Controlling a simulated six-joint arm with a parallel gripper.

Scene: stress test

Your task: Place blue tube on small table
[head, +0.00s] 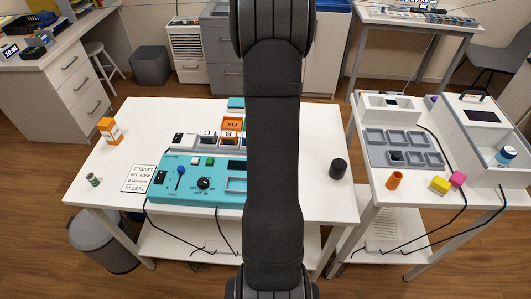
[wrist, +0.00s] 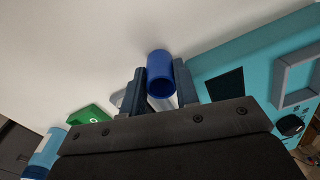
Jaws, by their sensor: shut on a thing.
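In the wrist view my gripper (wrist: 160,84) is shut on a short blue tube (wrist: 161,72), with one dark finger on each side of it. The tube's open end faces the camera. A white tabletop shows behind it; whether they touch cannot be told. In the head view my arm hides the gripper and the tube. A smaller white table (head: 418,198) stands at the right.
The larger white table (head: 120,150) holds a teal control panel (head: 165,200), a black cylinder (head: 338,169) and an orange-white box (head: 110,130).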

